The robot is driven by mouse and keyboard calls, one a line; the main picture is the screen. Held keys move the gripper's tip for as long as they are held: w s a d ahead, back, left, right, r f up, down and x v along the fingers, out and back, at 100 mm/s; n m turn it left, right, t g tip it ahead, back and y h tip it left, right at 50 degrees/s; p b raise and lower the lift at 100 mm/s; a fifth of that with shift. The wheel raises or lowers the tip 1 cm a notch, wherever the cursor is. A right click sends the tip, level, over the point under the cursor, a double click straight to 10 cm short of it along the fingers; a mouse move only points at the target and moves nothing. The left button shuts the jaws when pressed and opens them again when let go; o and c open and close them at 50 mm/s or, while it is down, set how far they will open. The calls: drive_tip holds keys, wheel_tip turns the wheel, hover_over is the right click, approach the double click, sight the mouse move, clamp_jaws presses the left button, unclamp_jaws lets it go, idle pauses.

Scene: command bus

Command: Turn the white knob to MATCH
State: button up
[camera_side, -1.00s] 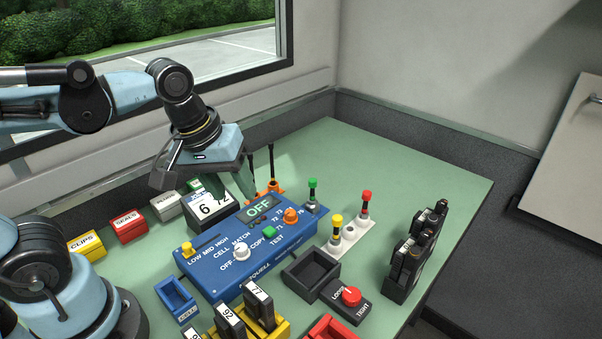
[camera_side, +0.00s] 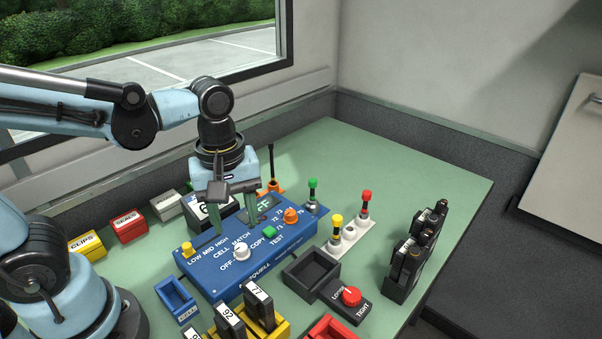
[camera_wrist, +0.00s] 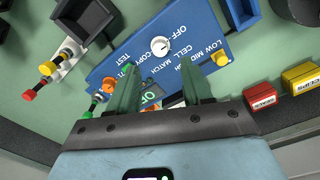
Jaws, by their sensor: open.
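The white knob (camera_side: 240,252) stands on the blue panel (camera_side: 205,274), with OFF, CELL, MATCH, COPY and TEST printed around it. I cannot clearly tell which label its pointer faces. The panel's display is partly covered by my gripper in the side view; it read OFF earlier. My gripper (camera_side: 235,226) is open and empty, its green fingers pointing down over the panel, behind the knob. In the wrist view the knob (camera_wrist: 160,46) sits just beyond the open fingertips (camera_wrist: 159,72), roughly centred between them. I see no contact with the knob.
A yellow slider (camera_side: 187,250), a green button (camera_side: 269,232) and an orange knob (camera_side: 291,216) are close by on the panel. A numbered block (camera_side: 200,215) stands behind the panel, partly hidden by my gripper. A black tray (camera_side: 311,270) is at the right.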

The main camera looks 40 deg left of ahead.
sight(241, 246)
drive_tip(key=shift+w+f, duration=0.1)
drive_tip(key=shift+f, duration=3.05)
clamp_jaws()
